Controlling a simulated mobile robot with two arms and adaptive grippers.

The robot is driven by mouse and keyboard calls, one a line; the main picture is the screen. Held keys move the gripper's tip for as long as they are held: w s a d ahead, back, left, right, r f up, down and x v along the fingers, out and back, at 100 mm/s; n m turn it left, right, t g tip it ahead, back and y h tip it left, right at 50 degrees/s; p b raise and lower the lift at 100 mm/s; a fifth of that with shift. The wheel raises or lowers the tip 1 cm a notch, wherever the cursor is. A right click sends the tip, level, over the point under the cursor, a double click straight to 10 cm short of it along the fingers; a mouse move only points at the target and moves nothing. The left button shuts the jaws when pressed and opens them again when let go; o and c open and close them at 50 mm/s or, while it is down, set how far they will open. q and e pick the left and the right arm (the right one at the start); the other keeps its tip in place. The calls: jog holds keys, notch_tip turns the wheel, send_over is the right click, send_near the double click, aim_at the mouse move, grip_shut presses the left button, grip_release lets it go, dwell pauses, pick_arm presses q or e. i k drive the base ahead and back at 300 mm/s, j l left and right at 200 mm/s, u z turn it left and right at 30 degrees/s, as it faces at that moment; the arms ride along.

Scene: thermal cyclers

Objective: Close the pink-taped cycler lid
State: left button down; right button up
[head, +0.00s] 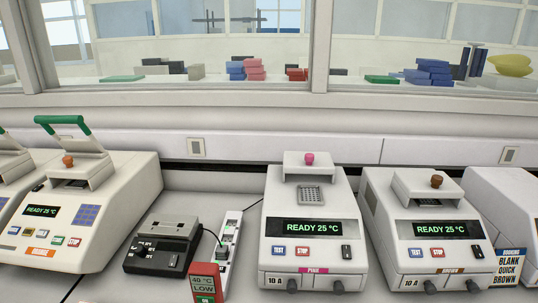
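The pink-taped cycler (312,252) stands on the bench right of centre, with a pink label strip (313,270) low on its front. Its display reads READY 25 °C. Its lid (308,170), with a pink knob (309,158) on top, sits up at the back of the machine. The perforated sample block (310,195) lies uncovered in front of the lid, so the lid looks open. Neither of my grippers is in view.
A brown-taped cycler (425,245) stands to the right, and an orange-taped cycler (75,205) with a green handle (62,122) to the left. A dark device (165,245), a power strip (229,240) and a red box (205,283) lie between. A window is behind.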

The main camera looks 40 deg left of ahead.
aim_at(294, 163)
jog(key=j, duration=0.65)
jog(key=i+j, duration=0.1)
jog(key=j, duration=0.55)
